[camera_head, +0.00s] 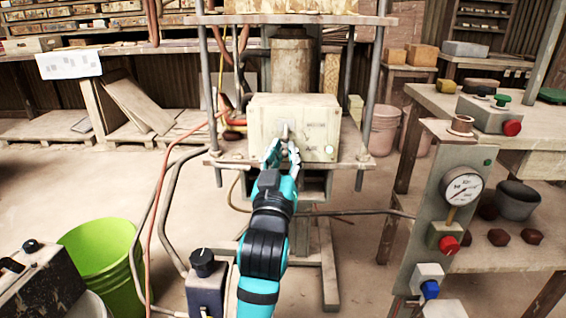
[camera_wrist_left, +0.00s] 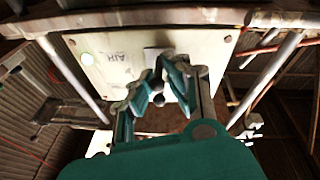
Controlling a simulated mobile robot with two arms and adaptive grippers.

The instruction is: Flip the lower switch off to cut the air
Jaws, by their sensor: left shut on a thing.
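A cream control box (camera_head: 315,118) is fixed on the press frame, with a metal toggle switch (camera_head: 284,131) on its front. My left gripper (camera_head: 283,152) reaches up to the front of the box, its fingers at the switch. In the left wrist view the box (camera_wrist_left: 112,62) appears upside down with the word AIR on it. There, the fingers of my left gripper (camera_wrist_left: 160,88) are closed in around the small round-ended switch lever (camera_wrist_left: 158,99). Whether the lever points up or down is hard to tell behind the fingers. My right gripper is not in view.
A gauge panel (camera_head: 455,210) with red and blue knobs stands at the right, before a wooden bench. A green bucket (camera_head: 103,255) stands at the lower left. Hoses hang left of the press. Press posts flank the box.

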